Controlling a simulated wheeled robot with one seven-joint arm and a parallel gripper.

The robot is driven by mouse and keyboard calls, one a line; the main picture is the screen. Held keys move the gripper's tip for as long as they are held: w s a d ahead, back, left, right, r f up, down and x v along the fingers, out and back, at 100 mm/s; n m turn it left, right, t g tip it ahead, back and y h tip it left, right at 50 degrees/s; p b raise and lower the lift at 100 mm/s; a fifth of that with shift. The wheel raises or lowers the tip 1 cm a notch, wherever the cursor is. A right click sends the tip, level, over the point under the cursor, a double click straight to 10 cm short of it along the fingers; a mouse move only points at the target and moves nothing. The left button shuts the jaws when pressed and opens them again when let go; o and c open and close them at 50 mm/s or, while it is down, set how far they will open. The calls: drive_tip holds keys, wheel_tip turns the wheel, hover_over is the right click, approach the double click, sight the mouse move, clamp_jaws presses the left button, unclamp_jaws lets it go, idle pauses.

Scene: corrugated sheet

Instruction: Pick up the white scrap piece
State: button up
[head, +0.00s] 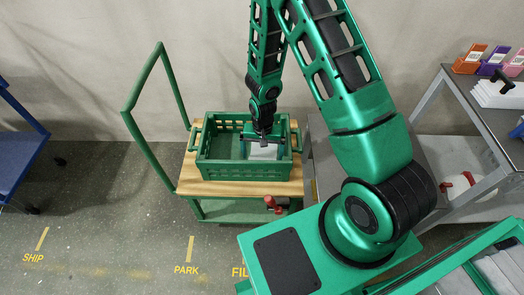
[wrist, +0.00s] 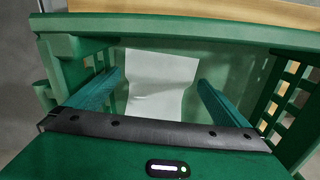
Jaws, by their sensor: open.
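The white scrap piece (head: 263,151) lies inside a green slatted crate (head: 244,172), toward its right side. In the wrist view the piece (wrist: 160,82) shows as a pale flat sheet between my two fingers, close to the crate's wall. My gripper (head: 263,138) reaches down into the crate from above. In the wrist view my gripper (wrist: 155,88) is open, with one finger on each side of the piece. I cannot tell whether the fingers touch it. Its near part is hidden behind the gripper's body.
The crate stands on a wooden-topped green cart (head: 215,188) with a tall handle at left. A grey bench (head: 470,95) with coloured bins and white sheets stands at right. A blue frame (head: 15,150) is at far left. Floor between it and the cart is clear.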

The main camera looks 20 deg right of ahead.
drive_tip(key=shift+f, duration=0.55)
drive_tip(key=c, duration=0.9)
drive_tip(key=shift+c, duration=0.2)
drive_tip(key=shift+r, duration=0.15)
